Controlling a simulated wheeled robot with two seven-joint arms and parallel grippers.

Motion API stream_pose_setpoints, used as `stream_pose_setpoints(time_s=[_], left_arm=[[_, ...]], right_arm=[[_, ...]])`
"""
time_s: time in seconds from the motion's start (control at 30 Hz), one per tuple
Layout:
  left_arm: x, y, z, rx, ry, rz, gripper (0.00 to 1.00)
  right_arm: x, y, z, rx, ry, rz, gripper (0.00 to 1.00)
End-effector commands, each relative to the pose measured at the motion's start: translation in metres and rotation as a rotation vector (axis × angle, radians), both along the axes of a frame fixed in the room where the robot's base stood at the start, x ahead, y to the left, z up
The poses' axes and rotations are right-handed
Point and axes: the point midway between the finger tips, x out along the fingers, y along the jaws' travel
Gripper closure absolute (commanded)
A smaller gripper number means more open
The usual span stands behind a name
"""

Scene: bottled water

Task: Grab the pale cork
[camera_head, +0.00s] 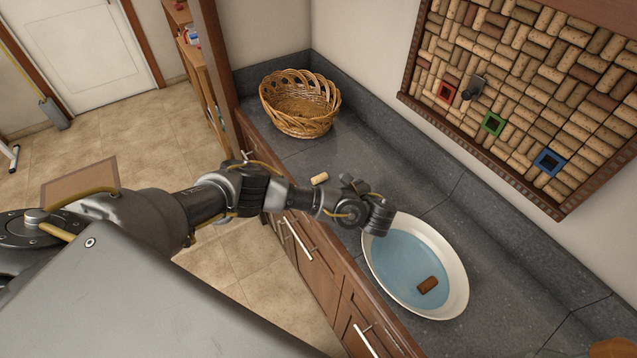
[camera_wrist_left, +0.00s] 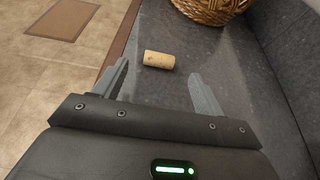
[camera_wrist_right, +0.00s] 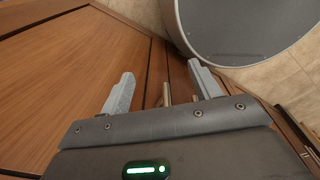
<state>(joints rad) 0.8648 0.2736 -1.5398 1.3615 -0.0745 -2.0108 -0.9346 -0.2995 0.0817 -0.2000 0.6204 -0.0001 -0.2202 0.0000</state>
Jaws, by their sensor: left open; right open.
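The pale cork (camera_head: 320,178) lies on its side on the dark grey counter (camera_head: 300,155), near its front edge. In the left wrist view the cork (camera_wrist_left: 159,60) lies just ahead of the gap between the fingers, apart from both. My left gripper (camera_head: 353,183) is open and empty, just right of the cork in the head view; its fingers also show in the left wrist view (camera_wrist_left: 160,74). My right gripper (camera_wrist_right: 160,72) is open and empty, facing brown wooden panels and low handles; it does not show in the head view.
A wicker basket (camera_head: 300,106) stands behind the cork. A white basin (camera_head: 455,251) with blue water holds a dark brown cork (camera_head: 428,285), right of my left gripper. A framed cork board (camera_head: 520,90) hangs on the wall. Cabinet drawers (camera_head: 310,265) face the tiled floor.

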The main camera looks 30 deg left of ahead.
Motion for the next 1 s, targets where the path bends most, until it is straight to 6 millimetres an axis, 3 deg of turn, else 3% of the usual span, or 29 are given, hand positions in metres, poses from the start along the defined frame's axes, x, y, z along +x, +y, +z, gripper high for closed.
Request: stream_pose_setpoints(time_s=[0.1, 0.27, 0.53, 0.7, 1.0], left_arm=[[0.010, 0.017, -0.009, 0.002, -0.001, 0.000, 0.29], [0.013, 0.022, -0.011, 0.000, 0.000, -0.001, 0.29], [0.027, 0.044, -0.018, 0.003, 0.000, 0.001, 0.29], [0.036, 0.060, -0.029, 0.000, 0.001, 0.002, 0.29], [0.038, 0.062, -0.032, -0.003, 0.002, 0.000, 0.30]], right_arm=[[0.000, 0.000, -0.006, 0.000, 0.000, 0.000, 0.37], [0.000, 0.000, -0.006, 0.000, 0.000, 0.000, 0.37], [-0.001, 0.000, 0.015, 0.000, 0.001, 0.000, 0.37], [-0.001, 0.000, 0.018, 0.000, 0.001, 0.000, 0.37], [-0.001, 0.003, 0.017, 0.004, 0.001, -0.002, 0.37]])
